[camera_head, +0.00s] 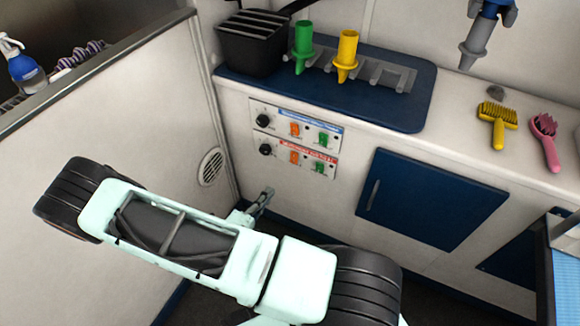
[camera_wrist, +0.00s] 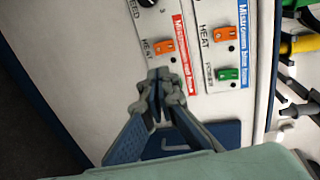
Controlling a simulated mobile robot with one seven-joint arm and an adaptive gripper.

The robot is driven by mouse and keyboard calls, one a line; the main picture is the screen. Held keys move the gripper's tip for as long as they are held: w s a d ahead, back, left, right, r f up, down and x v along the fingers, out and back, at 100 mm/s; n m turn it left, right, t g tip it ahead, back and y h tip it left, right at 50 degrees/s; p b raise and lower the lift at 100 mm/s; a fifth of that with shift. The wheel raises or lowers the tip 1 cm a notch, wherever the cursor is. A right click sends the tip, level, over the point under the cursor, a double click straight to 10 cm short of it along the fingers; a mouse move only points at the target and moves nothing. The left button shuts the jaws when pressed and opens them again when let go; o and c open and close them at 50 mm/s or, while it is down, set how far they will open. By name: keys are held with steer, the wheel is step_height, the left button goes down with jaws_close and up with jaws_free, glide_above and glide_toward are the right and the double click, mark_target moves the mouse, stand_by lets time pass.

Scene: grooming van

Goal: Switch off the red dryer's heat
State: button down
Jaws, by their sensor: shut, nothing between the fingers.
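The red dryer's control panel (camera_head: 278,150) is the lower of two on the white cabinet front. It has a red label strip (camera_wrist: 183,55), a black knob (camera_head: 265,149), an orange heat switch (camera_head: 294,157) and a green switch (camera_head: 320,167). The wrist view shows the heat switch (camera_wrist: 165,46) just beyond my fingertips, and the green one appears hidden behind them. My gripper (camera_wrist: 158,75) is shut and empty. In the head view my gripper (camera_head: 266,194) is below and left of the panel. I cannot tell whether it touches the panel.
The blue-labelled panel (camera_head: 296,112) sits just above, with its own orange switch (camera_wrist: 225,33) and green switch (camera_wrist: 229,74). A blue cabinet door (camera_head: 430,200) is to the right. A side wall with a round vent (camera_head: 210,167) is on the left.

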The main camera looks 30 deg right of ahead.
mark_target(293, 161)
steer(key=shift+d, duration=0.1)
steer(key=b+x, duration=0.3)
steer(key=x, duration=1)
steer(key=shift+w+d+f+b, duration=0.1)
steer(key=shift+w+d+b, duration=0.2)
steer(key=shift+w+d+f+t+h+b, duration=0.25)
steer(key=shift+t+h+b, duration=0.2)
steer(key=shift+b, duration=0.3)
steer(key=shift+s+a, duration=0.4)
steer(key=f+p+v, duration=0.2)
steer(key=v, duration=1)
steer(key=shift+s+a+f, duration=0.15)
steer(key=shift+a+f, duration=0.1)
steer(key=shift+a, duration=0.15)
